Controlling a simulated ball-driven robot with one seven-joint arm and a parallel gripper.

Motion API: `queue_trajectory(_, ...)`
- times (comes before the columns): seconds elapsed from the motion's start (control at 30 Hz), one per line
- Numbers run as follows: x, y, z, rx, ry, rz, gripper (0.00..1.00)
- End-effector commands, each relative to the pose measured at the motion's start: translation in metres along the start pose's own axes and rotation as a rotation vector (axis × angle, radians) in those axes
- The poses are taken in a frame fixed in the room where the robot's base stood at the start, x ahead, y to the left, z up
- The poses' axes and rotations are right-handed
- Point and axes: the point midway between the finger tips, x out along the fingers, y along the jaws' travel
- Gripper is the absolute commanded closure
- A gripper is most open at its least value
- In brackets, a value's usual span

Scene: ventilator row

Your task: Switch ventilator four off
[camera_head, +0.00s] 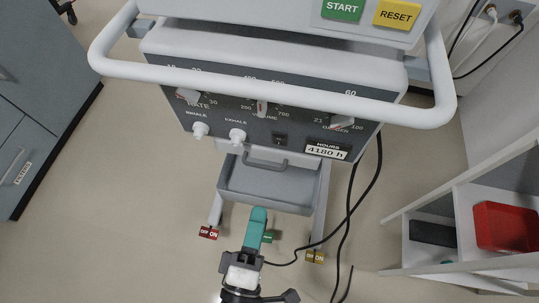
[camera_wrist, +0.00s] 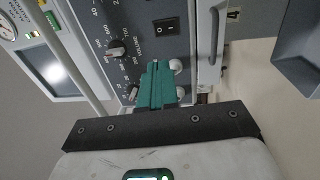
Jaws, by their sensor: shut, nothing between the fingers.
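My gripper (camera_head: 259,211) has teal fingers, shut and empty, below the panel in the head view. In the wrist view the gripper (camera_wrist: 158,66) points at the panel, apart from the switch, and covers part of the panel.
A white rail (camera_head: 270,85) crosses the panel. White ports (camera_head: 237,136) stick out beside the switch. A grey tray (camera_head: 265,185) is below. Coloured OFF/ON tabs (camera_head: 208,232) are at the feet. Black cables hang at right. A shelf with a red bin (camera_head: 505,226) stands right.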

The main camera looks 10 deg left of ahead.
Motion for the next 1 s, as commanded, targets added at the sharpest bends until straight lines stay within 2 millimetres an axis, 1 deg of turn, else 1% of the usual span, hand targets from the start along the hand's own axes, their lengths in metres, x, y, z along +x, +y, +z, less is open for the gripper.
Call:
queue_trajectory(0.17,0.017,0.001,0.000,0.001,-0.003,0.001,1.00)
queue_trajectory(0.27,0.034,0.002,0.001,0.001,-0.004,0.000,1.00)
queue_trajectory(0.5,0.082,0.002,0.001,0.001,-0.004,0.000,1.00)
queue_trajectory(0.7,0.116,0.002,0.001,0.001,-0.004,0.000,1.00)
queue_trajectory(0.83,0.130,0.001,0.001,0.002,-0.003,-0.001,1.00)
queue_trajectory(1.0,0.139,0.000,0.001,0.001,-0.002,-0.002,1.00)
